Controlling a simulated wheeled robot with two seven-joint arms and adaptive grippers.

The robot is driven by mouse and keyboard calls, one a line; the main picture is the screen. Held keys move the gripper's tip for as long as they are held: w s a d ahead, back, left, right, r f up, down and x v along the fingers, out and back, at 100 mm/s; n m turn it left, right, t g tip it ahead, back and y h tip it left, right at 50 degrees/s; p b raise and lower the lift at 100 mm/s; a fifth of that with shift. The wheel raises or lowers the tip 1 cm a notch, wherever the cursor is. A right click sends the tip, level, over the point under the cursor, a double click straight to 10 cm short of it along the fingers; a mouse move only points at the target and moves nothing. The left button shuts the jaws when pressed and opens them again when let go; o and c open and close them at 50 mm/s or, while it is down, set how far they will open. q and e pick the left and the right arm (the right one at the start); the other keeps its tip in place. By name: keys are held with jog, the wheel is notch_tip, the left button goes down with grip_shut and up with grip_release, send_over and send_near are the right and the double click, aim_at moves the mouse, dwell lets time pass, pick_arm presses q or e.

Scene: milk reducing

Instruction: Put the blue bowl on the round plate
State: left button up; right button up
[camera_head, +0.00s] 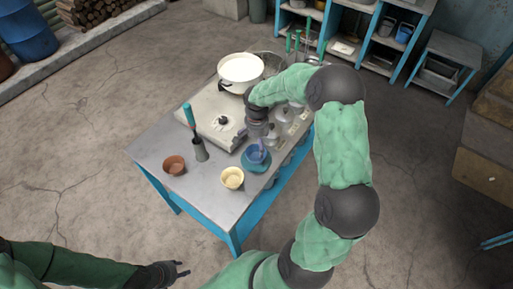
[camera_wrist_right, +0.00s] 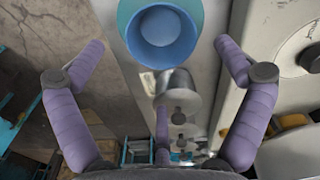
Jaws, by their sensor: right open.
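The blue bowl (camera_head: 257,152) stands upright on the round teal plate (camera_head: 248,166), at the table's right side. In the right wrist view the bowl (camera_wrist_right: 162,38) lies within the teal plate (camera_wrist_right: 128,12), whose rim shows around it. My right gripper (camera_head: 258,138) is above the bowl. In the wrist view its two purple fingers are spread wide on either side, apart from the bowl, with nothing between them. My left gripper (camera_head: 181,269) is at the bottom of the head view, off the table, its fingers apart and empty.
A yellow bowl (camera_head: 232,178) and a brown bowl (camera_head: 174,165) stand on the grey table (camera_head: 205,205). A dark holder (camera_head: 200,150) with a teal-handled tool is near the stove (camera_head: 205,113). A pot of white liquid (camera_head: 241,70) is at the back. Metal containers (camera_head: 281,128) stand beside the plate.

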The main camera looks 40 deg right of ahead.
notch_tip(320, 180, up, 5)
jog(key=shift+f+p, duration=0.1)
jog(key=shift+p, duration=0.25)
jog(key=shift+f, duration=0.1)
